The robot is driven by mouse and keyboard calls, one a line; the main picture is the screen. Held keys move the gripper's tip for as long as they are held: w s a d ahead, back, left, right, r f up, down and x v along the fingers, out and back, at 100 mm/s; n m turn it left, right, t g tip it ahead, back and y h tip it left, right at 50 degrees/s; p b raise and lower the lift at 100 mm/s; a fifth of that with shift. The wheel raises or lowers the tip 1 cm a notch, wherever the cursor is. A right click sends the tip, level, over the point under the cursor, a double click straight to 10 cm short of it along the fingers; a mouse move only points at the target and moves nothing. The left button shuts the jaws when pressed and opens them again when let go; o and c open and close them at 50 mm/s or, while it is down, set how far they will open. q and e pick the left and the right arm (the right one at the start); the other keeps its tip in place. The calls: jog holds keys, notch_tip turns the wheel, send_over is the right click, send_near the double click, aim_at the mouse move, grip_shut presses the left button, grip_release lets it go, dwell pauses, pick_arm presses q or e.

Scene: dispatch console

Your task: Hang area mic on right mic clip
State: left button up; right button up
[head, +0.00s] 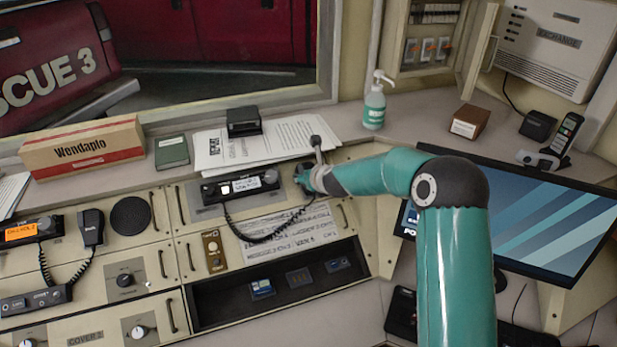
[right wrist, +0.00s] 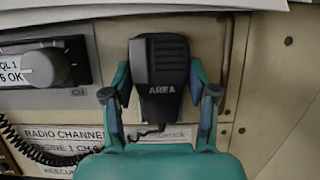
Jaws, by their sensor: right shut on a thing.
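The area mic (right wrist: 159,68) is black, with slots and the word AREA facing me in the right wrist view. It is upright, between the two fingers of my right gripper (right wrist: 160,93), which is shut on it. In the head view my right gripper (head: 312,179) is at the console panel, just right of the radio (head: 241,186), and mostly covers the mic. A coiled cord (head: 262,238) runs from the radio toward the mic. The right mic clip cannot be made out; whether the mic touches it I cannot tell. My left gripper is not in view.
Another hand mic (head: 91,228) is on the console's left part. Papers (head: 290,140) and a black box (head: 244,122) lie on the ledge above. A sanitizer bottle (head: 374,106) stands behind my right arm. A monitor (head: 540,225) is at the right.

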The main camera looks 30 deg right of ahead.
jog(key=o, duration=1.4)
jog(key=shift+c, duration=0.2)
jog(key=v, duration=1.2)
jog(key=shift+d+f, duration=0.1)
